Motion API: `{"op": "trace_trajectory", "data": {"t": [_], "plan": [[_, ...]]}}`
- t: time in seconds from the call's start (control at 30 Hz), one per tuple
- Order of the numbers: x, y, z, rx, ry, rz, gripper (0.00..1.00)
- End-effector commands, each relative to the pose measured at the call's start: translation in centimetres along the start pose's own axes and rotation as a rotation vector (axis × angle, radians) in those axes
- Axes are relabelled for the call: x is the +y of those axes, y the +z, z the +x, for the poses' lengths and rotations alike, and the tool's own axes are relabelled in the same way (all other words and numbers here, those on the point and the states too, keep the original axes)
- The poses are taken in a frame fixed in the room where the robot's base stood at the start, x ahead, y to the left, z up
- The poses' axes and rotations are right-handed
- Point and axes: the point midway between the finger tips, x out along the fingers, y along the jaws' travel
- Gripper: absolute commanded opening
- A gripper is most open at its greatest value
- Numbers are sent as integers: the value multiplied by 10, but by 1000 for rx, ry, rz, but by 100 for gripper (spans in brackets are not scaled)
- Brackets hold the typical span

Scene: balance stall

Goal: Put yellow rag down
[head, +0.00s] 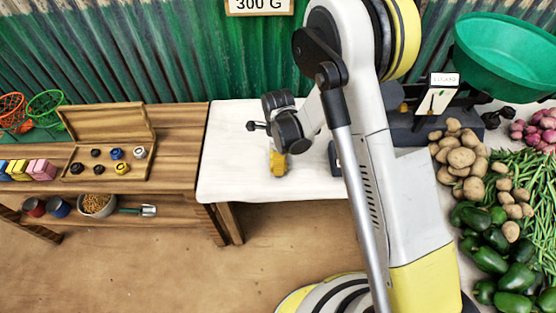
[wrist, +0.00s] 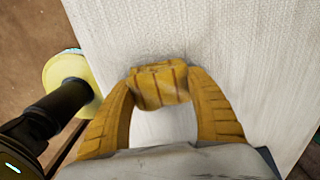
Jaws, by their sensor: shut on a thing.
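My gripper (head: 278,160) is over the white cloth-covered table (head: 235,160) in the head view. In the wrist view, the yellow ridged fingers of my gripper (wrist: 160,88) are closed on a small yellow, dark-striped bundle, the yellow rag (wrist: 160,82). The rag is close in colour to the fingers, so its edges are hard to make out. The white table (wrist: 240,50) lies below it in the wrist view. I cannot tell whether the rag touches the table.
A wooden bench (head: 180,150) with an open box of weights (head: 110,165) stands left of the table. A dark scale (head: 425,125) with a green pan (head: 505,55) and vegetables (head: 500,200) are at the right. The left part of the white table is clear.

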Motion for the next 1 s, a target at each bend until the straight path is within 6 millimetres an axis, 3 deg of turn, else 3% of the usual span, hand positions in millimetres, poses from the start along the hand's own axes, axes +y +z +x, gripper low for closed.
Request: {"op": "trace_trajectory", "data": {"t": [0.03, 0.07, 0.1, 0.13, 0.53, 1.0], "plan": [[0, 0, 3, 0, 0, 0, 28], [0, 0, 3, 0, 0, 0, 67], [0, 0, 2, 0, 0, 0, 79], [0, 0, 2, 0, 0, 0, 83], [0, 0, -6, 0, 0, 0, 83], [0, 0, -104, 0, 0, 0, 83]]}}
